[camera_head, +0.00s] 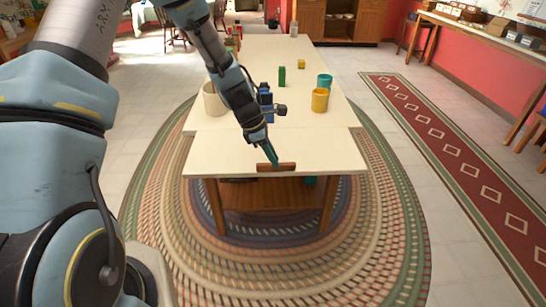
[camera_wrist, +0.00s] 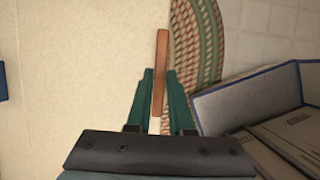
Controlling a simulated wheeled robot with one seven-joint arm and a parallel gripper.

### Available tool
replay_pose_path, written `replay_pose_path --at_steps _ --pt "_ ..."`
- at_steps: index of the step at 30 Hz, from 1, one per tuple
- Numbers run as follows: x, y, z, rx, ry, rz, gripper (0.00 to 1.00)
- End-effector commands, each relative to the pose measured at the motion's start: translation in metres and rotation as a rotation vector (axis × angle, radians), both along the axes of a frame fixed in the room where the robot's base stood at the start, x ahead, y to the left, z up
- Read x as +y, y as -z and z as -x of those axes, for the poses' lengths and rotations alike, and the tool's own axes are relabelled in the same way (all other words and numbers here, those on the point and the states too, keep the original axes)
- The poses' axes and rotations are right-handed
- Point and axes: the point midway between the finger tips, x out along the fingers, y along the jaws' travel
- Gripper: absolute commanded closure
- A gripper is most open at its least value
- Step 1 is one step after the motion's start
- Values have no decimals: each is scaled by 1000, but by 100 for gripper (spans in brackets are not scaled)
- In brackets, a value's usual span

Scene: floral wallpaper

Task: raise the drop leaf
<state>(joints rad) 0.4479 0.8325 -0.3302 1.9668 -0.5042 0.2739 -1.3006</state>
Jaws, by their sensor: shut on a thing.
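The drop leaf (camera_head: 225,152) is the cream panel at the near end of the cream table. It looks about level with the tabletop, with a seam between them. A brown wooden handle (camera_head: 288,167) sits at the leaf's near edge. My gripper (camera_head: 272,163) reaches down from the upper left and is shut on this handle. In the wrist view, the teal fingers of my gripper (camera_wrist: 160,100) stand on both sides of the handle (camera_wrist: 161,60). The leaf's pale surface (camera_wrist: 70,90) fills the left of that view.
On the tabletop (camera_head: 255,115) are a cream pot (camera_head: 213,101), a yellow mug (camera_head: 320,100), a teal mug (camera_head: 325,81), a green block (camera_head: 282,76) and a yellow block (camera_head: 301,64). An oval braided rug (camera_head: 385,235) lies below. A red runner (camera_head: 450,150) lies at right.

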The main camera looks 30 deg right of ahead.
Motion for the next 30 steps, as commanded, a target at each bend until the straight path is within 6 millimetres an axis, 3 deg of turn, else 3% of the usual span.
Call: replay_pose_path --at_steps 1,10,11,19,30 --pt "-5 -8 -10 -25 -8 13 100" --pt "-5 -8 -11 -28 -11 14 100" --pt "-5 -8 -11 -28 -11 14 79" --pt "-4 -5 -9 -21 -7 10 50" --pt "0 -10 -8 -18 -6 8 50"
